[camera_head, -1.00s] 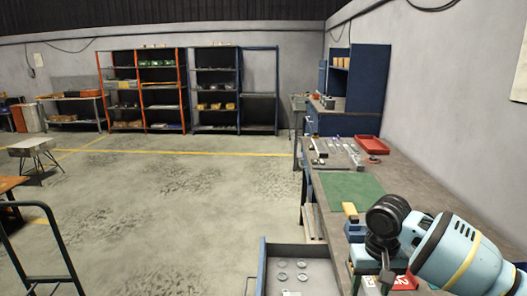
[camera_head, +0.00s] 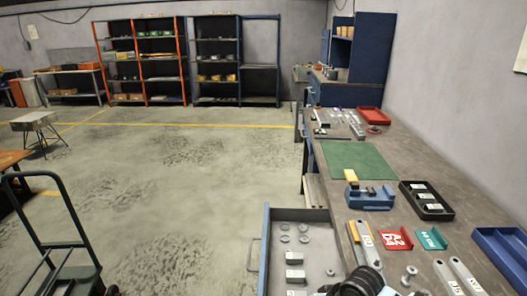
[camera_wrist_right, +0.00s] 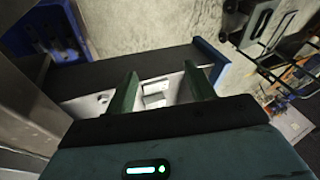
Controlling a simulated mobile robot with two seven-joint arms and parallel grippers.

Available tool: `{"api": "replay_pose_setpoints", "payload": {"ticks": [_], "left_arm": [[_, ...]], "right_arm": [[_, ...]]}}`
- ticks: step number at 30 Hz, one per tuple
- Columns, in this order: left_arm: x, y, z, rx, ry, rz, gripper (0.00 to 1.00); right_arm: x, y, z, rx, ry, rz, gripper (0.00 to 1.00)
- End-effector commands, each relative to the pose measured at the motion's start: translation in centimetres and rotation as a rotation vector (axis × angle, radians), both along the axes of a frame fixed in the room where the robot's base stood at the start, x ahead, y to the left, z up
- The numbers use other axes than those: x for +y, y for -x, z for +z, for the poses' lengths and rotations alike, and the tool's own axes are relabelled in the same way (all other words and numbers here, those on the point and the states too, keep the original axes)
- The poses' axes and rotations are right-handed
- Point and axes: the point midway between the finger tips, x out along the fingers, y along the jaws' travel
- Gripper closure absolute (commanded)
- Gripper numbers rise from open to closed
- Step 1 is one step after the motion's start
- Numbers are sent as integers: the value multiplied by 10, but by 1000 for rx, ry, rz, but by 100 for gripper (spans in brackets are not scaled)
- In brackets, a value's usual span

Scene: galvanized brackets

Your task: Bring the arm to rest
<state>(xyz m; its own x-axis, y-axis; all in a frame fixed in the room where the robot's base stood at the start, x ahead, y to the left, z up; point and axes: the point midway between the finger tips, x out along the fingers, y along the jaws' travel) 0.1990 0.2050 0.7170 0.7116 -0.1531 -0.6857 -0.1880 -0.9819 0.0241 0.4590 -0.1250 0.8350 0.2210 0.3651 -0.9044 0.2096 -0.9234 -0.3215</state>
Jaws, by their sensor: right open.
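My right gripper (camera_wrist_right: 163,84) shows in the wrist view with its two green fingers wide apart. Nothing is held between them. The open drawer with white labelled pieces shows beyond the fingers. In the head view only a dark joint and a bit of my right arm (camera_head: 357,281) show at the bottom edge, beside the drawer; the gripper is out of that picture. My left gripper is in neither view.
The open drawer (camera_head: 265,262) juts out left of the workbench (camera_head: 410,172). The bench holds a green mat (camera_head: 352,160), a blue vise-like block (camera_head: 369,199), a black tray (camera_head: 427,201), a blue bin (camera_head: 503,252) and labelled metal strips. A hand truck (camera_head: 45,215) stands left. Open floor lies between.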

Motion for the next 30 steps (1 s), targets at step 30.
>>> {"api": "replay_pose_setpoints", "payload": {"ticks": [30], "left_arm": [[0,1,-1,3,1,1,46]], "right_arm": [[-67,241,-120,-531,133,-137,46]]}}
